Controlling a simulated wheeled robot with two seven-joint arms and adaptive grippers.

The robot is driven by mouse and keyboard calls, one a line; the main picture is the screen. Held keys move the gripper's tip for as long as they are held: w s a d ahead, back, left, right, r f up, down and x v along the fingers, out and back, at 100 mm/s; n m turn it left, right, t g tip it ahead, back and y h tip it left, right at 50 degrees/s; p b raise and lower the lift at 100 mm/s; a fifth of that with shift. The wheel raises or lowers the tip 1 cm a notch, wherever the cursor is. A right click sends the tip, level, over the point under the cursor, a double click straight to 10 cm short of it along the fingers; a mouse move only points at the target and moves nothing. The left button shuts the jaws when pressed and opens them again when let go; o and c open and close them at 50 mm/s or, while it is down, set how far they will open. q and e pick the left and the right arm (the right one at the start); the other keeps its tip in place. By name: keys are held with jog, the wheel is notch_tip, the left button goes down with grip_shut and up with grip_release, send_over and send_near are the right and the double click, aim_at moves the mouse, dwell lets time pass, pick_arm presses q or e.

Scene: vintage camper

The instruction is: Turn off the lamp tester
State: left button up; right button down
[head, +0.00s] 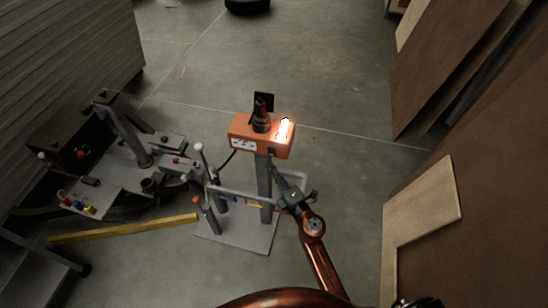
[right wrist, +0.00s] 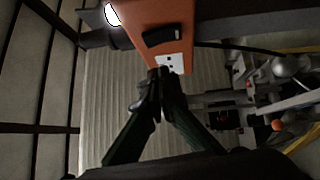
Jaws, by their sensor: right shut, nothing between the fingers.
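The lamp tester is an orange box (head: 240,132) on a grey post, with a glowing bulb (head: 284,128) on top at its right. In the right wrist view the orange box (right wrist: 148,14) fills the top middle. A black switch (right wrist: 165,36) and a white socket plate (right wrist: 172,62) show on its face. My right gripper (head: 273,163) is just below the box's front, shut and empty. In the right wrist view its fingertips (right wrist: 160,74) are at the lower edge of the socket plate, apart from the switch; contact cannot be told. My left gripper is out of view.
The post stands on a grey base plate (head: 235,238) with a rail. A grey machine (head: 125,170) with levers and a yellow bar (head: 130,229) lie to the left. Wooden boards (head: 440,190) lean at the right.

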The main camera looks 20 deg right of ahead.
aim_at(269, 150)
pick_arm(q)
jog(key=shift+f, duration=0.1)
pick_arm(e)
jog(key=shift+w+d+r, duration=0.1)
jog(key=shift+w+d, duration=0.45)
jog(key=shift+w, duration=0.35)
jog(key=shift+w+d+r, duration=0.1)
jog(key=shift+w+d, duration=0.45)
jog(key=shift+w, duration=0.35)
